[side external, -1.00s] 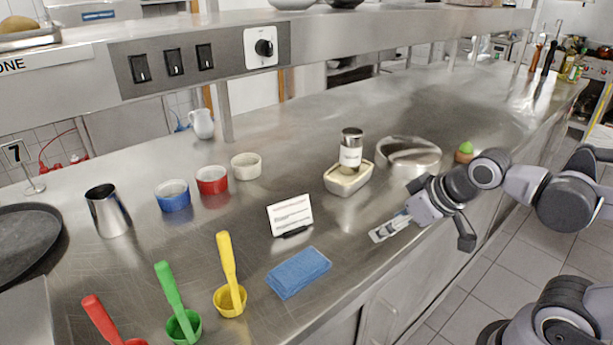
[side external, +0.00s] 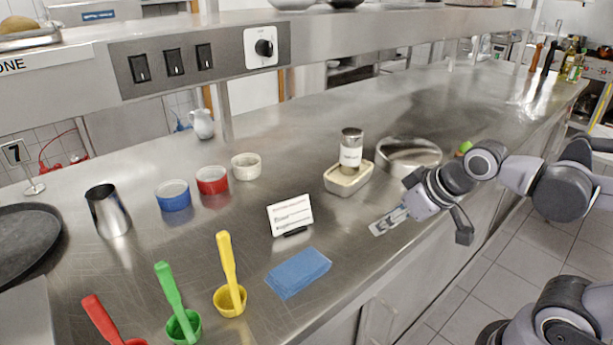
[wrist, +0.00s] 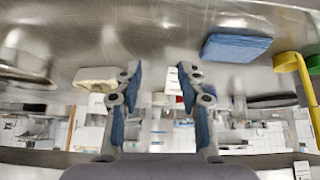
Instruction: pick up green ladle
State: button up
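The green ladle (side external: 172,292) stands at the front left of the steel counter in the side external view, its cup down and its handle leaning up to the left. It is between a red ladle (side external: 102,322) and a yellow ladle (side external: 227,262). My gripper (side external: 380,228) is far to the right of it, near the counter's front edge. In the wrist view my gripper (wrist: 160,78) has its two fingers wide apart with nothing between them. The yellow ladle (wrist: 290,62) shows at that view's right edge, with part of a green rim (wrist: 313,64) beside it.
A blue cloth (side external: 298,272) and a white sign card (side external: 290,214) lie between my gripper and the ladles.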

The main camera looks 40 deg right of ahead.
jog(key=w+a+r+n+g+y, duration=0.15)
jog(key=w+a+r+n, duration=0.35)
jog(key=w+a+r, duration=0.55)
notch_tip(320, 180, up, 8)
jog(key=n+g+h, duration=0.2)
jog(key=n+g, duration=0.4)
jog(key=n, duration=0.7)
send_over(160, 263)
jog(key=shift+t, duration=0.25)
jog(key=shift+f, duration=5.35)
grip_shut()
